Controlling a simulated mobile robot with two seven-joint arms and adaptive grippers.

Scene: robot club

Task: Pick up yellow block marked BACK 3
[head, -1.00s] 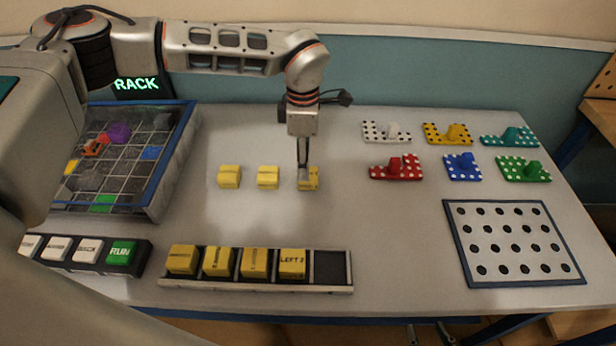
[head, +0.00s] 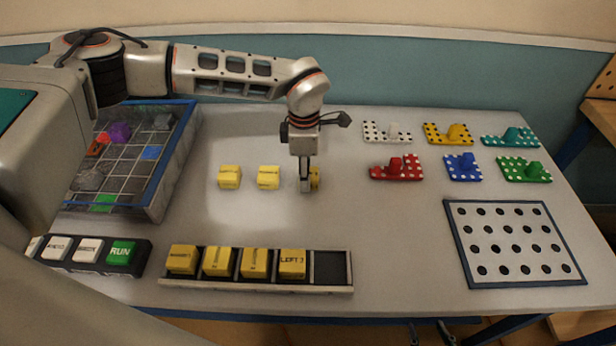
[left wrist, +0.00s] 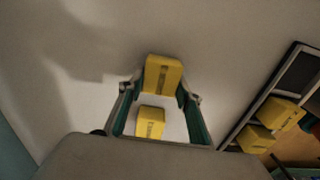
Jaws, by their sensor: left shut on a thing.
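My left gripper (head: 306,186) is shut on a yellow block (head: 315,177), at the right end of a short row. A finger hides much of this block in the head view. In the left wrist view the held block (left wrist: 163,76) sits between the fingertips of my left gripper (left wrist: 160,88); its marking is too small to read. Whether it touches the table I cannot tell. Two more yellow blocks, one at the left (head: 230,177) and one in the middle (head: 268,178), stand on the table with unreadable markings. My right gripper is not in view.
A black rack (head: 330,268) at the front holds several yellow blocks, one marked LEFT; its right-end slot is empty. A blue-rimmed grid tray (head: 170,180) stands left, a button panel (head: 72,262) before it. Dotted coloured pieces and a perforated board (head: 515,243) lie right.

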